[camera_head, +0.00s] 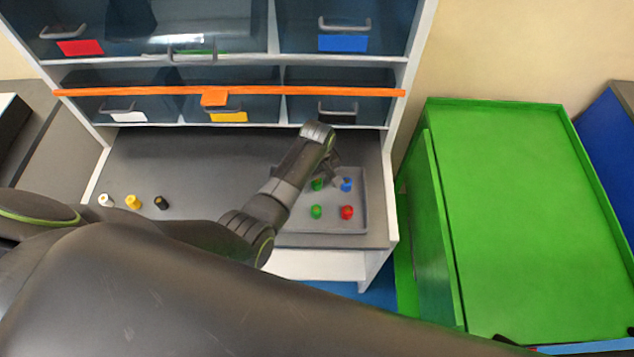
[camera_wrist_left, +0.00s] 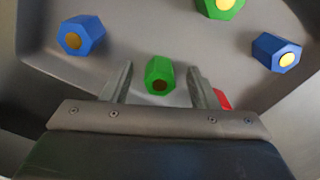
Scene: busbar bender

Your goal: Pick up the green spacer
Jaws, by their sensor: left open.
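A green hexagonal spacer with a dark yellow centre shows in the left wrist view (camera_wrist_left: 159,73), between the two fingers of my left gripper (camera_wrist_left: 160,67). The fingers are apart, with a gap on each side of the spacer. I cannot tell how far the fingertips are above the tray. Another green spacer (camera_wrist_left: 220,6) with a yellow centre is at the top edge of that view. In the head view, green spacers (camera_head: 317,184) (camera_head: 316,212) stand in the grey tray (camera_head: 285,222), and my left gripper (camera_head: 334,172) is over its back part. My right gripper is not in view.
Blue spacers (camera_wrist_left: 82,36) (camera_wrist_left: 276,52) lie either side, and a red spacer (camera_wrist_left: 223,99) is beside the right finger. White (camera_head: 106,200), yellow (camera_head: 133,202) and black (camera_head: 161,203) pieces stand left on the table. A drawer shelf (camera_head: 230,91) rises behind; a green cabinet (camera_head: 520,200) stands right.

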